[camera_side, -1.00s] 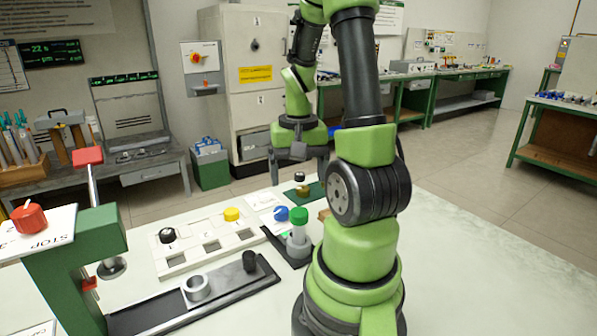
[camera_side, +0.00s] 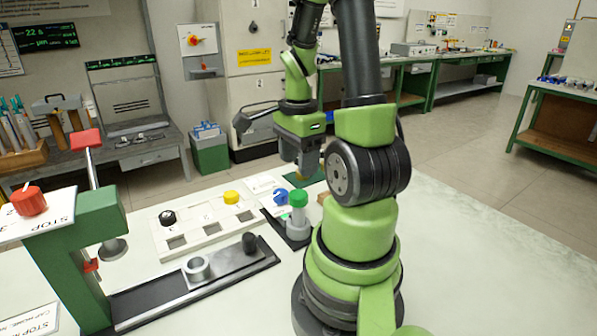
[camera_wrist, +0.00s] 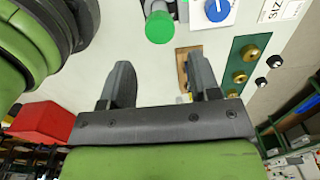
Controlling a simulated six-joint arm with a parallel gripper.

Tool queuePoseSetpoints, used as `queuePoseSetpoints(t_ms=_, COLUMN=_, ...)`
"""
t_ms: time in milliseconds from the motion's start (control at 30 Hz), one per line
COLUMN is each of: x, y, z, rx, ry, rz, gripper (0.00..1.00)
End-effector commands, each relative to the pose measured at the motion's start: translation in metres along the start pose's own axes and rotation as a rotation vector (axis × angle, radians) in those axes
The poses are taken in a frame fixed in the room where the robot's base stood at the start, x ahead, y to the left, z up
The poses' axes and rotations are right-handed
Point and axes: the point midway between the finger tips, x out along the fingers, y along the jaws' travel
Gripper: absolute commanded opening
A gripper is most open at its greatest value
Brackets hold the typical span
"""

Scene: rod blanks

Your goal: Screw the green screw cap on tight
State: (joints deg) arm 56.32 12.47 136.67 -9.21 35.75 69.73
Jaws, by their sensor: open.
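The green screw cap (camera_side: 298,199) sits on top of a pale upright cylinder (camera_side: 298,219) in a dark holder. I cannot tell how tightly it is seated. In the wrist view the green cap (camera_wrist: 159,27) shows as a round top beyond the fingertips, slightly left of centre. My gripper (camera_side: 307,170) is open and empty, pointing down. In the side view it appears above and behind the cap, apart from it. Its two spread fingers also show in the wrist view (camera_wrist: 162,78), with bare table and part of a brown block between them.
A blue round knob (camera_side: 281,196) stands close beside the cap. A pale board (camera_side: 205,227) carries black and yellow caps. A green plate with brass pieces (camera_wrist: 249,53) lies nearby. A green press (camera_side: 100,220) stands at the left. The table right of my base is clear.

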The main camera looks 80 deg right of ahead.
Motion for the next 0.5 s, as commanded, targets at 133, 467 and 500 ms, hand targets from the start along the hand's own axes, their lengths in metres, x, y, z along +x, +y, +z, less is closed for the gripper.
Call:
queuePoseSetpoints(t_ms=133, x=0.013, y=0.001, z=0.0, rx=0.0, ry=-0.001, rz=0.006, gripper=0.56)
queuePoseSetpoints(t_ms=467, x=0.054, y=0.001, z=0.0, rx=-0.002, ry=-0.001, rz=0.008, gripper=0.56)
queuePoseSetpoints(t_ms=500, x=0.059, y=0.001, z=0.0, rx=-0.002, ry=-0.001, rz=0.007, gripper=0.56)
